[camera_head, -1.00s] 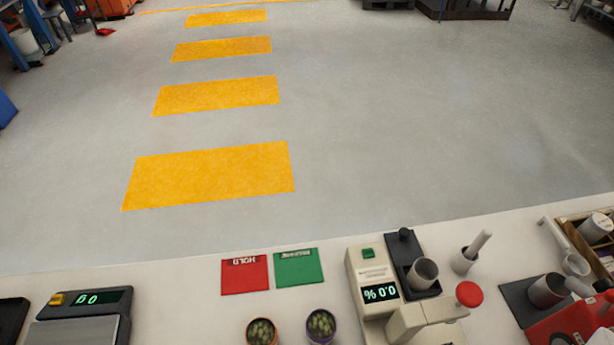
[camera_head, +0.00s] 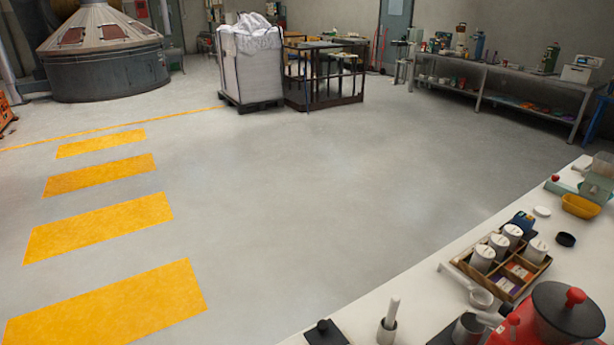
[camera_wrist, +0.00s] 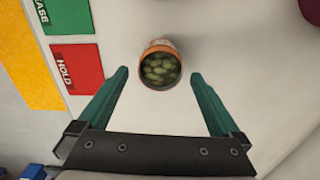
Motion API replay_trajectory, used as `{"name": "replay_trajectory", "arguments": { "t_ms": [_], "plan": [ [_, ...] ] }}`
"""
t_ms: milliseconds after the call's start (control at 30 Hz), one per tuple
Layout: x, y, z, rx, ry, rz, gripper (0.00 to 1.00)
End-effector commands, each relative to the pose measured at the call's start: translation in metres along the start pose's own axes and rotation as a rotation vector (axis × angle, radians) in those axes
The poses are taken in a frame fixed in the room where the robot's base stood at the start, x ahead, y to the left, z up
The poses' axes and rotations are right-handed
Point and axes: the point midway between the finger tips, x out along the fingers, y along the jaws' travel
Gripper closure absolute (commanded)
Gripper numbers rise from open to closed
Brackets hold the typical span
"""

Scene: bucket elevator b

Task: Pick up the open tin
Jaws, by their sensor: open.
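An open tin (camera_wrist: 160,66) with an orange-brown rim and green lumpy contents shows in the wrist view. It stands upright on the white bench top, just ahead of the fingertips and roughly centred between them. My gripper (camera_wrist: 165,73) is open, with its two green fingers spread to either side and nothing held. Whether the fingertips are level with the tin or above it, I cannot tell. The tin and my gripper are out of the head view now.
A red HOLD card (camera_wrist: 77,68) and a green card (camera_wrist: 67,16) lie left of the tin. A dark reddish round rim (camera_wrist: 310,10) shows at the top right corner. In the head view, a wooden compartment box (camera_head: 507,285) with white canisters and a red machine (camera_head: 560,325) stand on the bench.

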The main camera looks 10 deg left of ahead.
Motion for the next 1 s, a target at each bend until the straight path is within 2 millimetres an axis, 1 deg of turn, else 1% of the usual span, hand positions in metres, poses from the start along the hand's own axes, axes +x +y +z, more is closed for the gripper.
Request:
{"name": "replay_trajectory", "arguments": {
  "t_ms": [100, 233, 333, 400, 567, 600, 667, 800, 867, 900, 967, 1000],
  "plan": [
    [0.014, -0.001, 0.001, 0.002, -0.001, -0.003, 0.00],
    [0.042, -0.002, 0.004, 0.003, -0.003, -0.005, 0.00],
    [0.057, -0.001, 0.004, 0.003, -0.002, -0.002, 0.00],
    [0.061, -0.001, 0.004, 0.003, -0.001, 0.000, 0.00],
    [0.061, 0.000, 0.003, 0.003, 0.000, 0.002, 0.00],
    [0.061, 0.000, 0.003, 0.003, 0.000, 0.002, 0.02],
    [0.061, 0.000, 0.003, 0.004, 0.000, 0.002, 0.13],
    [0.061, 0.000, 0.003, 0.004, 0.000, 0.002, 0.38],
    [0.061, 0.000, 0.003, 0.004, 0.000, 0.002, 0.49],
    [0.061, 0.000, 0.003, 0.004, 0.000, 0.002, 0.56],
    [0.061, 0.000, 0.003, 0.004, 0.000, 0.002, 0.67],
    [0.061, 0.000, 0.003, 0.004, 0.000, 0.002, 0.74]
  ]
}}
